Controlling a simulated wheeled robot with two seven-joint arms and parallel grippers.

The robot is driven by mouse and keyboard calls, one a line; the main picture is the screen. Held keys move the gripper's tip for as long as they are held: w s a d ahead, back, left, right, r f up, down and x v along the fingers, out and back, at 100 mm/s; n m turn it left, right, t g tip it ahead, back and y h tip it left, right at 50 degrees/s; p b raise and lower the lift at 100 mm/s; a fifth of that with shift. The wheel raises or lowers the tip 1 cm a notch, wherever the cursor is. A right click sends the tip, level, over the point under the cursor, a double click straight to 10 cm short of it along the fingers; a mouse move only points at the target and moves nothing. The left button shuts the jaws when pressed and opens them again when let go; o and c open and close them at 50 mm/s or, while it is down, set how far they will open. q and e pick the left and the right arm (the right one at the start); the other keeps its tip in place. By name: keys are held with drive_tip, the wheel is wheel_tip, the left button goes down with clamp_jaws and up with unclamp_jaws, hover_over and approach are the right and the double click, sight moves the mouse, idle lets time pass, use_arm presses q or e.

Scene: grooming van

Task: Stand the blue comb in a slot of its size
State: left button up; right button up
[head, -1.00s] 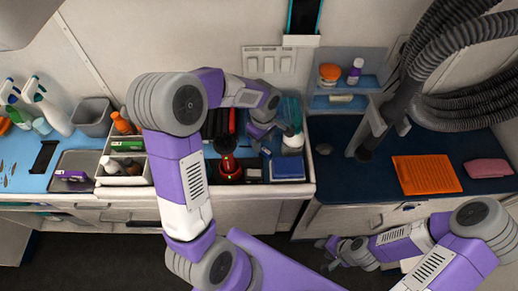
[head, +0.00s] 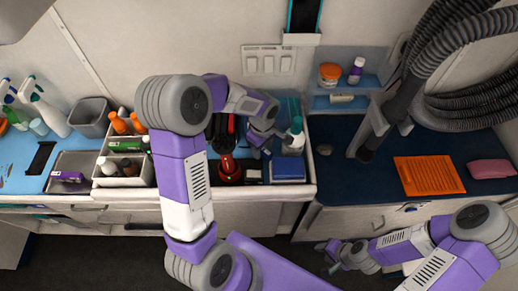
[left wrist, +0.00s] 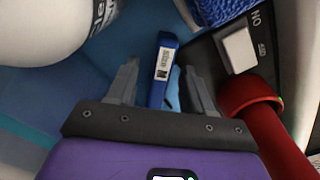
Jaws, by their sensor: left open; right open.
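The blue comb (left wrist: 162,72), seen as a narrow blue bar with a white label, lies between the fingers of my left gripper (left wrist: 162,85) in the left wrist view. The fingers are open on either side of it, and I cannot tell how high they are above it. In the head view, my left gripper (head: 266,139) is over the drawer's right part, beside a white bottle (head: 294,140); the comb is hard to make out there. A white wall panel (head: 268,60) with several upright recesses is behind. My right gripper (head: 334,256) is low at the front right, apart from the objects.
A red-and-black tool (head: 229,168) stands left of my left gripper; its red part (left wrist: 262,100) shows in the wrist view. A blue box (head: 288,168) is close on the right. A bottle caddy (head: 122,180) is further left. The dark blue counter (head: 350,185) has free room.

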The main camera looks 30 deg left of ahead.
idle(0.3)
use_arm(q)
clamp_jaws()
idle(0.3)
